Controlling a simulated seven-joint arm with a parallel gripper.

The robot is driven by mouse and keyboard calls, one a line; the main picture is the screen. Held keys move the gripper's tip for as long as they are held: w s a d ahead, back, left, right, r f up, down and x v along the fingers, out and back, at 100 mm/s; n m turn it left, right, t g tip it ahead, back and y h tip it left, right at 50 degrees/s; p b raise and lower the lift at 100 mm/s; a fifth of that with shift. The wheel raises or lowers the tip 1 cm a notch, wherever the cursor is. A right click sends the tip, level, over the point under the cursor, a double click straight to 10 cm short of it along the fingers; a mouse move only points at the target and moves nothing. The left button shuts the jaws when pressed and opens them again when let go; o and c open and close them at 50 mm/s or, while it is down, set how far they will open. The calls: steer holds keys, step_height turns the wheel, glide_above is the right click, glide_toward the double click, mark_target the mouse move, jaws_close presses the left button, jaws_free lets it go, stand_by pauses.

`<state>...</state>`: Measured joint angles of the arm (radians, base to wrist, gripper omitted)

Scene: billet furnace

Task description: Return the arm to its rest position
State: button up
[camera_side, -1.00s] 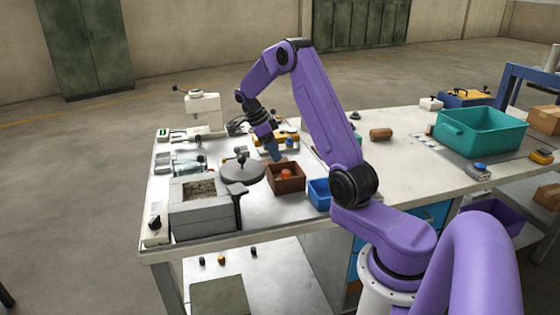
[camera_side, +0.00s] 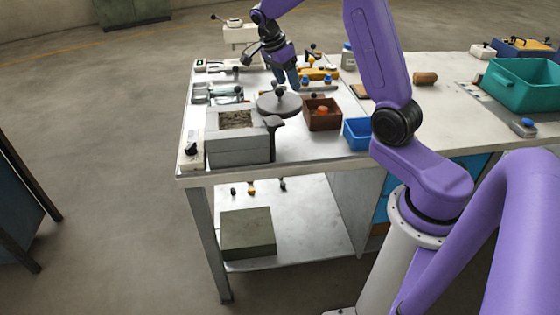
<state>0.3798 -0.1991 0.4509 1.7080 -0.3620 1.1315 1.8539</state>
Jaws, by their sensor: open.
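My gripper (camera_side: 287,82) is at the end of my purple arm, raised above the bench. Its fingers point down, behind and to the left of the brown box in the picture, and look empty. The brown box (camera_side: 323,119) holds an orange-red piece (camera_side: 322,111) and is clear of the gripper. The furnace (camera_side: 240,147), a grey block with an open top, stands at the bench's front left. A round grey lid (camera_side: 280,104) with a knob lies between the furnace and the box, partly below the gripper.
A blue bin (camera_side: 357,134) stands right of the brown box. A teal tub (camera_side: 525,86) and a brown cylinder (camera_side: 425,78) are farther right. A white device (camera_side: 240,37) and yellow-and-grey tools (camera_side: 318,75) are at the back. Bare white bench (camera_side: 450,115) lies between blue bin and tub.

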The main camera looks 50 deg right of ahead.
steer(key=a+n, duration=0.2)
steer(key=a, duration=0.1)
steer(key=s+a+r+n+t, duration=0.1)
steer(key=a+n, duration=0.2)
steer(key=a+r+n, duration=0.1)
steer(key=a+n, duration=0.1)
steer(key=a, duration=0.1)
steer(key=shift+s+a+n+t, duration=0.3)
steer(key=shift+s+n+t, duration=0.1)
steer(key=s+a+n+y, duration=0.2)
steer(key=s+a+n, duration=0.7)
steer(key=a+n, duration=0.1)
steer(key=s+a+n+y, duration=0.1)
steer(key=s+n, duration=0.7)
steer(key=s, duration=0.2)
steer(key=s+a+n, duration=0.2)
steer(key=s+n, duration=0.6)
steer(key=s, duration=0.2)
steer(key=shift+a+f+y, duration=0.25)
steer(key=shift+y, duration=0.15)
